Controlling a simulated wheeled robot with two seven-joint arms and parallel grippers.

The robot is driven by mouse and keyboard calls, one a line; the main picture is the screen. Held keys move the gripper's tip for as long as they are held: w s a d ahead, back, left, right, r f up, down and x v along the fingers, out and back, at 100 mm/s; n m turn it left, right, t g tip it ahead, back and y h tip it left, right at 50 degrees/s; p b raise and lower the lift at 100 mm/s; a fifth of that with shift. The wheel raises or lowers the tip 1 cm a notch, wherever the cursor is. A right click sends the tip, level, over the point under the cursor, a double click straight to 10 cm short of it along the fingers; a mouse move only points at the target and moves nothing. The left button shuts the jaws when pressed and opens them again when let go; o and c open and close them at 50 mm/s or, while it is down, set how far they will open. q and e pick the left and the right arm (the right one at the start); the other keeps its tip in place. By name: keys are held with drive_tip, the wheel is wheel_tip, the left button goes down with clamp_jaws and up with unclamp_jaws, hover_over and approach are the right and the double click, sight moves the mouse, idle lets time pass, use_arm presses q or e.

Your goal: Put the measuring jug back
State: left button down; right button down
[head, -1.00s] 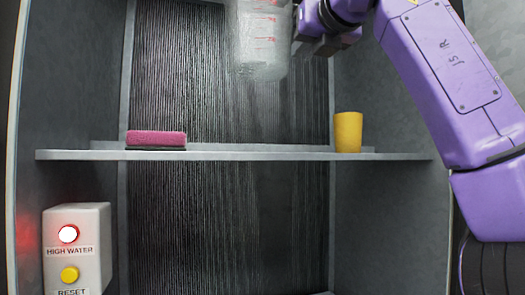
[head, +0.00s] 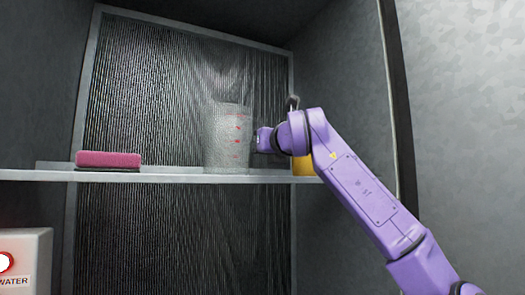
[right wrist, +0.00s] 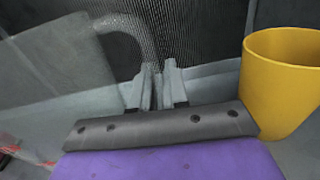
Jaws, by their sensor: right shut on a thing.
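The clear measuring jug (head: 228,137) with red markings is upright at the shelf (head: 190,178), between the pink sponge and the yellow cup. Its base is level with the shelf top; I cannot tell whether it touches. My right gripper (head: 260,140) is at the jug's right side. In the right wrist view the fingers (right wrist: 158,88) are shut on the jug's handle (right wrist: 128,24), and the jug's body (right wrist: 52,62) fills the left. My left gripper is in neither view.
The pink sponge (head: 108,160) lies on the shelf at left. The yellow cup (head: 303,167) is partly hidden behind my right arm; in the right wrist view it stands close right of the fingers (right wrist: 282,85). A white control box (head: 25,260) is lower left.

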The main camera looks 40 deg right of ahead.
drive_tip(key=shift+d, duration=0.1)
drive_tip(key=shift+s, duration=0.1)
drive_tip(key=shift+a+f, duration=0.15)
drive_tip(key=shift+a, duration=0.05)
drive_tip(key=c, duration=1.4)
unclamp_jaws()
drive_tip(key=shift+o, duration=1.4)
drive_tip(key=shift+d, duration=0.1)
